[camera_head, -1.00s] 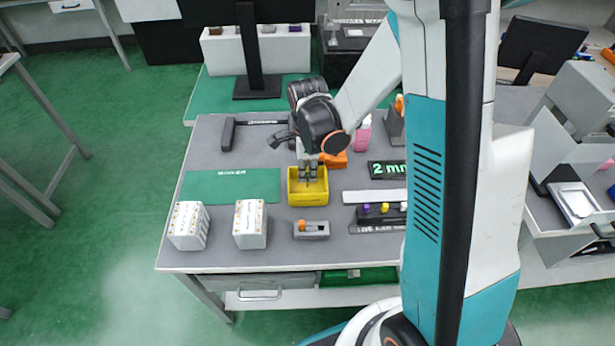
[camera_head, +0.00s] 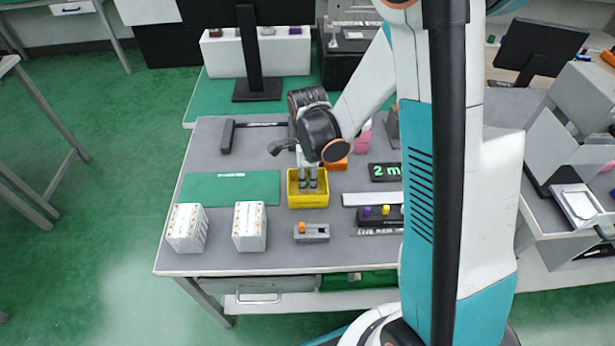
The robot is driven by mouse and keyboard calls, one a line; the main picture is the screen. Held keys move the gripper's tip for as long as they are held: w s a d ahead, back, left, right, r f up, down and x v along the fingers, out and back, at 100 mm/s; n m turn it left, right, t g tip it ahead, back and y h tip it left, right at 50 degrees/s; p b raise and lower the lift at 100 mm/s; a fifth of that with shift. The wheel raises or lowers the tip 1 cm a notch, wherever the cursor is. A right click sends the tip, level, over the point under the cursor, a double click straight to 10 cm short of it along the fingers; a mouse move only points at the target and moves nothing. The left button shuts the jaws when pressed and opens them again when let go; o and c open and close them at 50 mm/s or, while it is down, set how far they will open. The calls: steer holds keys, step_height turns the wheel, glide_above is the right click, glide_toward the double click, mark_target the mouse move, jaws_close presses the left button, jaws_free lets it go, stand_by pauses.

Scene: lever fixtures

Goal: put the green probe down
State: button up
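My gripper (camera_head: 308,186) points down into the yellow open-topped bin (camera_head: 308,202) in the middle of the grey table. Its two fingers show as short grey shapes with a narrow gap between them, within the bin's rim. No green probe can be made out in or around the fingers. The bin's front wall and my wrist hide whatever may be low between the fingers or on the bin floor. I cannot tell whether the gripper holds anything.
A grey fixture with an orange knob (camera_head: 311,233) stands in front of the bin. Two white blocks (camera_head: 187,229) (camera_head: 250,227) stand at front left, and a green mat (camera_head: 232,187) lies behind them. A black strip with coloured knobs (camera_head: 380,215) is at right. My arm hides the table's right part.

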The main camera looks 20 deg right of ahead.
step_height(320, 180, up, 12)
steer(key=p, duration=0.5)
step_height(320, 180, up, 10)
steer(key=n+t, duration=0.3)
steer(key=n, duration=0.6)
glide_above(308, 181)
steer(key=s, duration=0.6)
steer(key=s+r+n+t, duration=0.4)
steer(key=s+n, duration=0.4)
steer(key=n, duration=0.4)
steer(key=shift+s+r+n, duration=0.3)
steer(key=shift+s+r, duration=0.1)
steer(key=shift+r, duration=0.45)
